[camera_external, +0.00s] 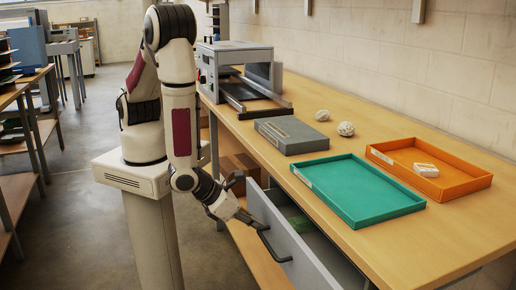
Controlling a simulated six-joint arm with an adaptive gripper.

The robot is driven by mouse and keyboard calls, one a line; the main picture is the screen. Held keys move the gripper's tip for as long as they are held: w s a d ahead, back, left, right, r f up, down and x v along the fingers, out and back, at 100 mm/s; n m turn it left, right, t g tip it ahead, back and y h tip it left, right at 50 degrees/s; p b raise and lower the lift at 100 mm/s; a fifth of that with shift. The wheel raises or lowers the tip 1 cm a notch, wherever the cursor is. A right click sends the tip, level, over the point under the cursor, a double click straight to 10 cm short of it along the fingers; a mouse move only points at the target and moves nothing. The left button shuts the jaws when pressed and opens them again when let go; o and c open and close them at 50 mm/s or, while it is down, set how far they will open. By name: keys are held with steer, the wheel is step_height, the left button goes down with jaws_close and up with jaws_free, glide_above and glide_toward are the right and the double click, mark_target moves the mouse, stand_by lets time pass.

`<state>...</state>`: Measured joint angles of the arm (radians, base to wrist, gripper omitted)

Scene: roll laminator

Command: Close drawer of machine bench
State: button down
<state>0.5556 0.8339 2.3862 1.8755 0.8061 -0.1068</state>
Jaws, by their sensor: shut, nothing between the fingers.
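The grey drawer (291,250) of the wooden machine bench (382,150) stands pulled out at the lower right, with something green (303,224) inside it. A dark bar handle (270,245) is on its front. My gripper (248,217) is shut and empty, low beside the drawer front near the upper end of the handle. I cannot tell whether the fingertips touch the handle or the front. The lower right end of the drawer is cut off by the frame.
On the bench stand the laminator (235,70), a grey box (291,135), two pale round lumps (345,129), a teal tray (357,188) and an orange tray (430,168) holding a small white block (426,170). A lower wooden shelf (258,258) runs under the drawer. Open floor lies at the left.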

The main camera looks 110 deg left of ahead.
steer(key=w+a, duration=0.4)
steer(key=shift+w+a, duration=0.15)
steer(key=shift+w, duration=0.05)
steer(key=shift+w+a+r, duration=0.1)
stand_by(0.4)
steer(key=shift+s+d, duration=0.6)
steer(key=shift+d, duration=0.05)
steer(key=s+d, duration=0.2)
glide_toward(266, 217)
steer(key=shift+s+d+f, duration=0.2)
steer(key=shift+f, duration=0.25)
steer(key=shift+s+d+f, duration=0.2)
steer(key=shift+f, duration=0.2)
stand_by(0.3)
